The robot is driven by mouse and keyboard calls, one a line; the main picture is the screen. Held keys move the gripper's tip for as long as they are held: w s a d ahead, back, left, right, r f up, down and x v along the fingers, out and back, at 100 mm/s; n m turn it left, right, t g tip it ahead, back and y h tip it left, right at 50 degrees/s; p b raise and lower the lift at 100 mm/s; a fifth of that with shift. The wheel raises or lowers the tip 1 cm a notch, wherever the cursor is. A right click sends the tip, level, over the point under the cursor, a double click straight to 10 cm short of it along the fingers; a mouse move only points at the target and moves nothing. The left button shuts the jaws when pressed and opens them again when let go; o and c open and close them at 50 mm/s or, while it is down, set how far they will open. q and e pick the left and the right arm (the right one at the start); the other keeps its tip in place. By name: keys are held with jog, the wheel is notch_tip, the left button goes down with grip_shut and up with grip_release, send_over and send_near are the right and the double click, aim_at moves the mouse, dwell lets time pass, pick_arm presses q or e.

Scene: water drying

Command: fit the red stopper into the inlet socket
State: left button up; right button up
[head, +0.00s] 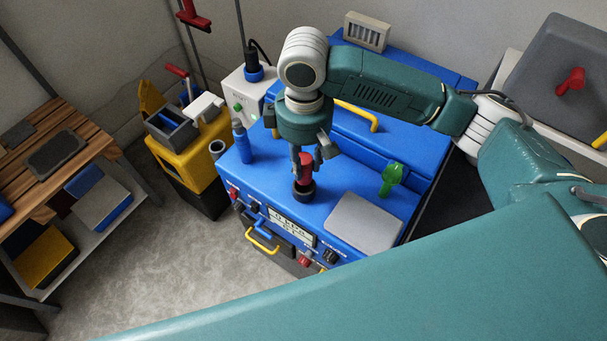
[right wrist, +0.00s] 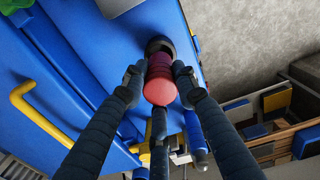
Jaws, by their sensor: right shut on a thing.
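The red stopper (head: 305,171) is upright between the fingers of my right gripper (head: 307,158), which is shut on it. In the right wrist view, the stopper (right wrist: 160,90) has a round red top and a darker, purplish lower part. The inlet socket (head: 303,194) is a black ring on the blue machine's top, directly below the stopper. In the right wrist view, the socket's dark rim (right wrist: 160,44) shows just past the stopper's lower end. Whether that end is inside the ring or just above it, I cannot tell. My left gripper is not in view.
The blue machine (head: 262,181) also carries a blue bottle (head: 242,142), a green valve handle (head: 390,178), a grey plate (head: 363,222) and a yellow handle (head: 358,115). A yellow cart (head: 190,155) and wooden bench (head: 92,135) stand to the left, with open floor (head: 150,250) in front.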

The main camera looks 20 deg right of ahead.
aim_at(305, 184)
notch_tip(305, 184, down, 3)
jog(key=shift+r, duration=0.15)
notch_tip(305, 184, down, 4)
jog(key=shift+r+p, duration=0.1)
jog(key=shift+p, duration=0.3)
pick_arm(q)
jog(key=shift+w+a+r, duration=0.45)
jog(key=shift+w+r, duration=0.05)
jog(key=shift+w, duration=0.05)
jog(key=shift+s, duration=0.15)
pick_arm(e)
jog(key=shift+s+f, duration=0.4)
jog(key=shift+f, duration=0.25)
jog(key=o, duration=1.2)
jog(key=shift+f, duration=0.1)
jog(key=shift+c, duration=0.2)
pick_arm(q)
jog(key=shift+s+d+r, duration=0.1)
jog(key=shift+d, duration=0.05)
pick_arm(e)
jog(key=shift+f, duration=0.1)
jog(key=shift+w, duration=0.15)
